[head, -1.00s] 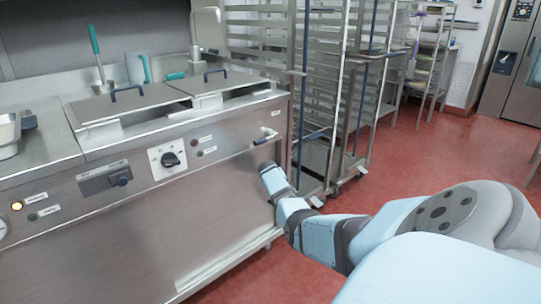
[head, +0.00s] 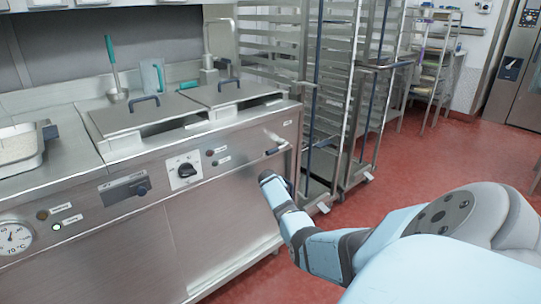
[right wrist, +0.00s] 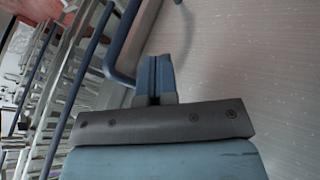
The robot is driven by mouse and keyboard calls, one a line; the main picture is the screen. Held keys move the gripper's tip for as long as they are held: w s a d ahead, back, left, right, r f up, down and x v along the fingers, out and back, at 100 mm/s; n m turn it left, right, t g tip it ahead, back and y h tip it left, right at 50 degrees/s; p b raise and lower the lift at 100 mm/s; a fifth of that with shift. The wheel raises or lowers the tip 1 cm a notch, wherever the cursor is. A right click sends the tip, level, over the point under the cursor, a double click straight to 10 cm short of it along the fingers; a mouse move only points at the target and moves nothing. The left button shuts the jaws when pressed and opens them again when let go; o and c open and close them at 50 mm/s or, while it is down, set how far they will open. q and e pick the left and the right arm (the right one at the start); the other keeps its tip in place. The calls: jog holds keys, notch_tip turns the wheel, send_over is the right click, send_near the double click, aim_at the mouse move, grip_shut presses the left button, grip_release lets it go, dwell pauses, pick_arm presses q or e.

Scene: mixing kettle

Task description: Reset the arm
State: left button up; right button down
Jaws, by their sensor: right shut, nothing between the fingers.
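My right arm reaches in from the right in the head view, in front of the cooking unit. Its gripper (head: 265,178) is close to the unit's steel front panel, below and left of the short blue-ended lever (head: 278,149). In the right wrist view the two dark blue fingers (right wrist: 154,75) are pressed together with nothing between them. A blue bar handle (right wrist: 116,62) runs just left of the fingers there; I cannot tell whether they touch it. My left gripper is not in view.
The steel unit has two lids (head: 145,112), a black knob (head: 187,170), a gauge (head: 13,238) and indicator lights (head: 57,227). A tray (head: 20,150) stands at left. Tall rack trolleys (head: 340,90) stand behind the arm. Red floor (head: 420,160) is open to the right.

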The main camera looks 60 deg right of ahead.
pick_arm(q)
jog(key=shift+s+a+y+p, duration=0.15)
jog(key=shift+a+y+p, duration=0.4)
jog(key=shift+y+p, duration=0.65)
pick_arm(e)
jog(key=v, duration=0.7)
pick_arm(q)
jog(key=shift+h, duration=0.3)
pick_arm(e)
jog(key=shift+s+a, duration=0.1)
jog(key=shift+s, duration=0.05)
